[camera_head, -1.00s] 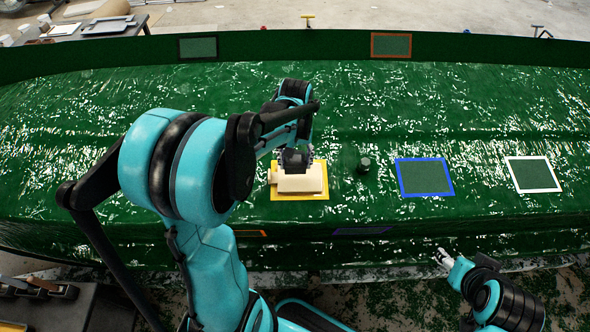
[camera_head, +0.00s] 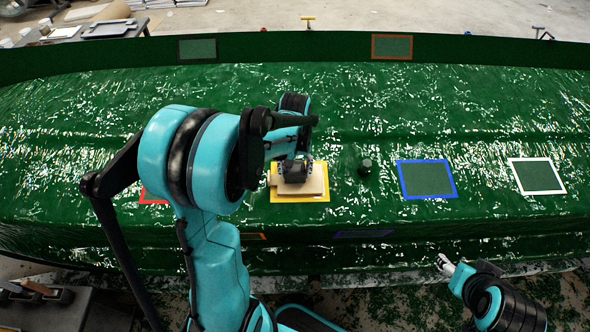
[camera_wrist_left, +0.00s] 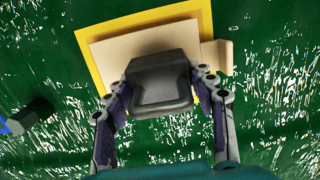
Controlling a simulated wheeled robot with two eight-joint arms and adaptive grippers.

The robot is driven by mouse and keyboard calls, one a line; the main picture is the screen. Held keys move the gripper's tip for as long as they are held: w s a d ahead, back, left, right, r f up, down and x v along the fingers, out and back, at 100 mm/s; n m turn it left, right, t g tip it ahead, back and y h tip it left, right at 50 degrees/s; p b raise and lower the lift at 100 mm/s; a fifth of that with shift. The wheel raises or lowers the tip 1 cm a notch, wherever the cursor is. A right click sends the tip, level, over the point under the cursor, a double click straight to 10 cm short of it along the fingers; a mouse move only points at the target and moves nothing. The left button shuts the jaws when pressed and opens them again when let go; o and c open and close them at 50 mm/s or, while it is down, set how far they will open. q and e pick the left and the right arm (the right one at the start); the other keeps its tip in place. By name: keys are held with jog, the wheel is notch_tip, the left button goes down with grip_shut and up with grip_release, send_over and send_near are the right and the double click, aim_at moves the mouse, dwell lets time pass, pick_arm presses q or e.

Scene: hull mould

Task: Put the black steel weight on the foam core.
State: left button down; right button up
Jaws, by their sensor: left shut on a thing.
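The black steel weight (camera_head: 295,172) is a dark block between the fingers of my left gripper (camera_head: 297,166), which is shut on it. It fills the middle of the left wrist view (camera_wrist_left: 160,82). The foam core (camera_head: 316,184) is a tan slab inside a yellow frame and also shows in the left wrist view (camera_wrist_left: 112,54). The weight overlaps the slab in both views; whether it touches the slab is hard to tell. My right gripper (camera_head: 445,263) is at the lower right, away from these things; its opening is too small to judge.
Blue (camera_head: 454,180) and white (camera_head: 560,176) frames lie farther right on the green hull surface (camera_head: 430,110). A red frame (camera_head: 150,200) is partly behind my left arm.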

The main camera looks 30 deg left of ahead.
pick_arm(q)
jog(key=c, duration=0.6)
grip_release()
jog(key=shift+o, duration=0.2)
